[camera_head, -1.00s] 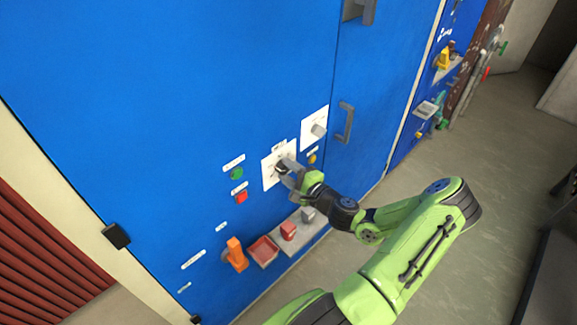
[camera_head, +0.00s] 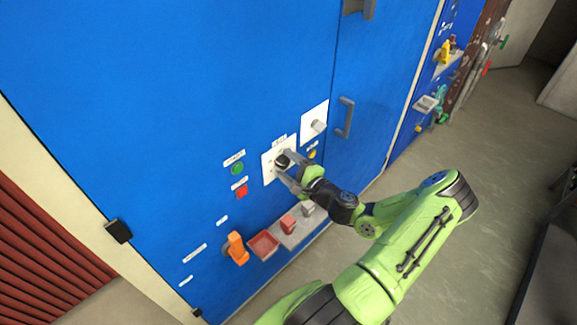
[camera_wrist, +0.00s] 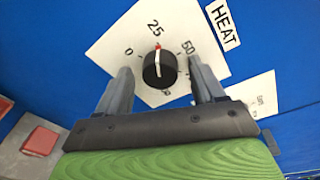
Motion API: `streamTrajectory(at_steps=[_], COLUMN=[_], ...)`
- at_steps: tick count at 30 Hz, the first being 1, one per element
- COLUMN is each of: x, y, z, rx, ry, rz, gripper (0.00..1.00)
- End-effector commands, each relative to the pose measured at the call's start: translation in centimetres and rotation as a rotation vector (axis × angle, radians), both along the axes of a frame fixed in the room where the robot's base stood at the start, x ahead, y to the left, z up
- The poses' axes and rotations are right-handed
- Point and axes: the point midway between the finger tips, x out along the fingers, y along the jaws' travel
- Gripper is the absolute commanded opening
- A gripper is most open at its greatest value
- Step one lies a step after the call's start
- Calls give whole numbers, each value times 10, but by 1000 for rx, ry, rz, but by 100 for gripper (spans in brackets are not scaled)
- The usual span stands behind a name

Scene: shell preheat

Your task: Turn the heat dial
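The heat dial (camera_wrist: 160,69) is a round black knob on a white plate marked 0, 25 and 50, beside a label reading HEAT. Its red pointer is near the 25 mark. In the head view the dial (camera_head: 282,161) sits on the blue cabinet front, partly behind the fingers. My gripper (camera_wrist: 160,88) is open, with one grey finger on each side of the knob and a visible gap to it. It also shows in the head view (camera_head: 287,168) at the plate. The lowest plate mark is partly hidden by the knob.
A second white plate with a grey knob (camera_head: 318,125) is to the upper right. A green button (camera_head: 237,169) and a red button (camera_head: 242,191) are to the left. Below are an orange handle (camera_head: 236,248) and a grey shelf (camera_head: 294,234) with blocks and a red tray (camera_head: 263,245).

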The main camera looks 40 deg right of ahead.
Motion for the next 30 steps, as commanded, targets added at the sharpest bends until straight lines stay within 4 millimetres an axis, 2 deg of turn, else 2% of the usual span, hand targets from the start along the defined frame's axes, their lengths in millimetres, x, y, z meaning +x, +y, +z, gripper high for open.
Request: streamTrajectory(at_steps=[5,8,21,25,30], x=[-1,-13,-130,-150,-157], y=[0,-1,3,4,5], z=[0,1,14,16,17], rx=[0,1,-1,0,-1], ry=[0,2,2,0,-1], rz=[-1,-4,-6,-3,0], gripper=[68,68,68,68,68])
